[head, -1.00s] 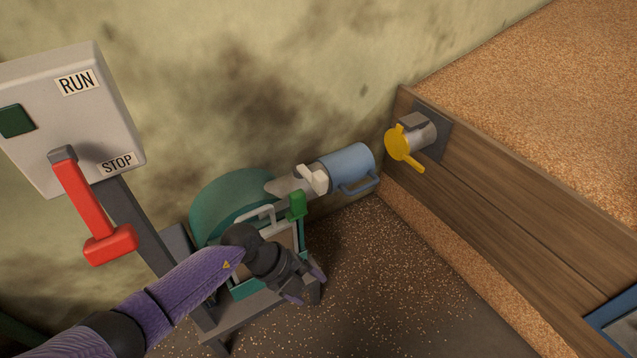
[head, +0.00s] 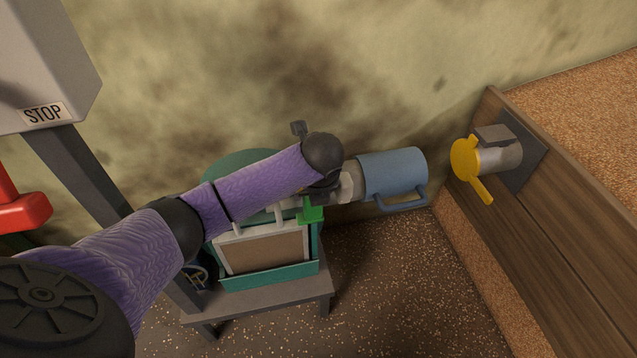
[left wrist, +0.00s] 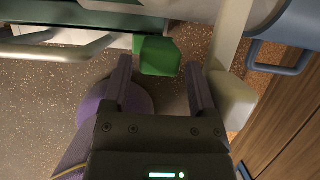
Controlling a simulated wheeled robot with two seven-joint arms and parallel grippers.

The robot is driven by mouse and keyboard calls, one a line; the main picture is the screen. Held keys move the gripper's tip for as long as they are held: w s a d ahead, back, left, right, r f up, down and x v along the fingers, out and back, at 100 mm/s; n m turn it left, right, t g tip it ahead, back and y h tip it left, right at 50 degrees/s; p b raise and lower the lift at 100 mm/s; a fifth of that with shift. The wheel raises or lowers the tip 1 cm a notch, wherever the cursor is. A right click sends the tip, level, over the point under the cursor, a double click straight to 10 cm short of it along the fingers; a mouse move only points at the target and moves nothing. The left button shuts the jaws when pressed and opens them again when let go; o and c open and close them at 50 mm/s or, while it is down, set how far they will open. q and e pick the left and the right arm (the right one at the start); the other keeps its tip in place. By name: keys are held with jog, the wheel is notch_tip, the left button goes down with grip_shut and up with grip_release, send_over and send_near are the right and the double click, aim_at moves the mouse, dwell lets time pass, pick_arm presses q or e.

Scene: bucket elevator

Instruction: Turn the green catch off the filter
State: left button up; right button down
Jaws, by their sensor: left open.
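The green catch (head: 312,214) sits at the upper right corner of the filter (head: 265,252), a pale-framed brown panel with a pale handle on the teal machine housing (head: 268,276). My left gripper (head: 318,190) is at the catch; my wrist hides most of its fingers in the head view. In the left wrist view, the left gripper (left wrist: 160,68) is open, and the green catch (left wrist: 158,57) shows just beyond and between its fingertips. I cannot tell whether a finger touches it. The filter's pale edge and handle (left wrist: 60,50) lie to the left. My right gripper is not in view.
A pale lever (left wrist: 232,98) stands close beside the right finger. A blue canister (head: 392,172) with a handle is right of the catch. A yellow-flapped spout (head: 466,160) is on the wooden wall. The STOP box (head: 40,60) and red lever (head: 22,212) are at left.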

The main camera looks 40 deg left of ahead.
pick_arm(q)
jog(key=b+x, duration=0.2)
jog(key=x, duration=0.2)
jog(key=shift+f, duration=0.2)
jog(key=shift+r, duration=0.1)
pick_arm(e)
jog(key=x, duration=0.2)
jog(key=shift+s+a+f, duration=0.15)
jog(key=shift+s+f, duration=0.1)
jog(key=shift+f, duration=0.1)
